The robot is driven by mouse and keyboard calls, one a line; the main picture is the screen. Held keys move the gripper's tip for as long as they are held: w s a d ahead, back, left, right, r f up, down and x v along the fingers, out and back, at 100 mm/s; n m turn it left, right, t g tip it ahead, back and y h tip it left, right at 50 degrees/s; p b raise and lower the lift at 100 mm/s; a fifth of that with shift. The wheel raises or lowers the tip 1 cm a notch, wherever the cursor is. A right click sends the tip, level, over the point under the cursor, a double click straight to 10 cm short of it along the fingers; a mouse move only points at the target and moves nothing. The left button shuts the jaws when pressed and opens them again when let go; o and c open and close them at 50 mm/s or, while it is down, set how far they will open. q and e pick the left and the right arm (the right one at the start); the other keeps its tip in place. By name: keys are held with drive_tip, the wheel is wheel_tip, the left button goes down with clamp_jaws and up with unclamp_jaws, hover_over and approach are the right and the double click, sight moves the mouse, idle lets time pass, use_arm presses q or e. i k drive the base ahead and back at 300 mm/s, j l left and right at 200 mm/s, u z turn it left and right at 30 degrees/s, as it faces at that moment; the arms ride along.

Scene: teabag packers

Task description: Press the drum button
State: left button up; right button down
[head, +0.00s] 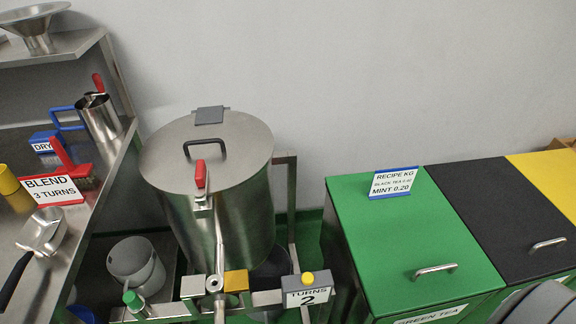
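The steel drum (242,218) stands upright in a metal frame in the middle of the head view. Its round lid (240,165) is on, with a black handle and a red-tipped latch (200,176) at the front edge. At the drum's lower right, a grey counter box (295,285) reads "TURNS 2". A small round yellow button (308,278) sits on top of this box and is unobstructed. A green knob (132,298) stands on the frame at the lower left. Neither of my grippers shows in the head view.
A steel bench (90,215) on the left holds a "BLEND 3 TURNS" sign (52,190), a scoop (42,232) and a jug (98,117). A grey bucket (135,262) is beside the drum. Green (390,240), black and yellow lidded bins stand on the right, with a recipe card (393,182).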

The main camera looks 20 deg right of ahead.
sight(307, 278)
drive_tip(key=z, duration=0.95)
